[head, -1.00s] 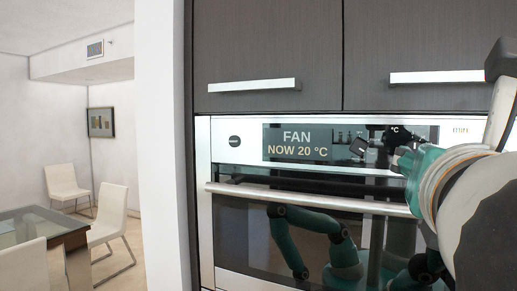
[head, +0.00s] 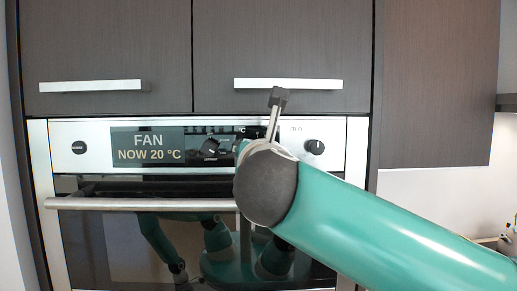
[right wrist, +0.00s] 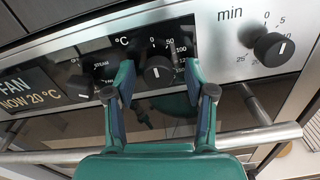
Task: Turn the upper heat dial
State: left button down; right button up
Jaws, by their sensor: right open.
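My right gripper (right wrist: 159,78) is open and empty, with one finger on each side of the dial in that view. I cannot tell whether the fingers touch it. In the head view my own right arm hides most of the gripper and the heat dial. My left gripper is not in view.
The min dial (right wrist: 273,48) is right of the heat dial, and another knob (right wrist: 78,90) is left of it. The display (head: 148,146) reads FAN, NOW 20 °C. A long door handle (head: 140,204) runs below the panel. Cabinet handles (head: 288,84) project above.

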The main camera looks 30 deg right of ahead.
grip_shut()
dwell(0.4)
